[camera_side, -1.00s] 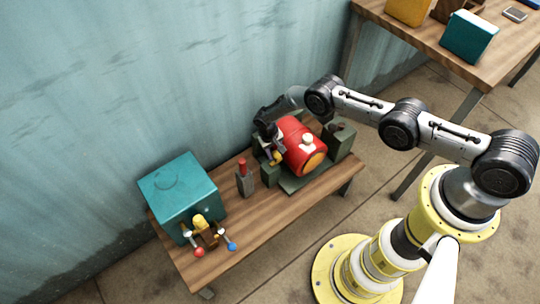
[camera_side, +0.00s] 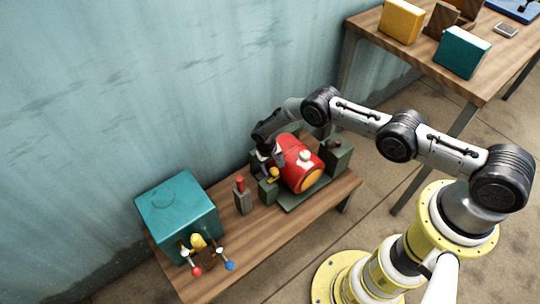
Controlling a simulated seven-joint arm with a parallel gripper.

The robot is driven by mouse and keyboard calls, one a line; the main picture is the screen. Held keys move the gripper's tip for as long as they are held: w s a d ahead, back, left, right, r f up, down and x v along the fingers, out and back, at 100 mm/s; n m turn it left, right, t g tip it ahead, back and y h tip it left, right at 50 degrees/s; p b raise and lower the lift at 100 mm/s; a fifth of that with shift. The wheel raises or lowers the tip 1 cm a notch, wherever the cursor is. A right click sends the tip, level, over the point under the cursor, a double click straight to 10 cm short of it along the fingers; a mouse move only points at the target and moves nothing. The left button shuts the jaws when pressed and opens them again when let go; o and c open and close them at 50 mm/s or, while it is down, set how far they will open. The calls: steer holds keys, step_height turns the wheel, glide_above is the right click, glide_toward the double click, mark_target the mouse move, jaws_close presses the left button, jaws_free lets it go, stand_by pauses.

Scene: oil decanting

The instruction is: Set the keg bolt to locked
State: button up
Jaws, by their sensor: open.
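A red keg (camera_side: 298,159) with an orange-yellow end and a white cap lies on its side in a dark green cradle (camera_side: 301,197) on the wooden bench. A small yellow part (camera_side: 273,175) shows at the keg's left, close below my gripper; I cannot tell whether it is the bolt or how it is set. My gripper (camera_side: 266,158) is open, at the keg's left end and pointing down. Its fingertips are small and partly lost against the keg and cradle, so contact cannot be told.
A grey block with a red handle (camera_side: 241,195) stands left of the cradle. A teal box (camera_side: 177,205) is at the bench's left end, with a yellow tap and red and blue knobs (camera_side: 230,266) in front. A second table (camera_side: 405,54) holds boxes at upper right. The wall is close behind.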

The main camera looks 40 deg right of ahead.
step_height(320, 180, up, 12)
steer(key=a, duration=0.2)
steer(key=shift+w+a, duration=0.2)
steer(key=shift+r, duration=0.1)
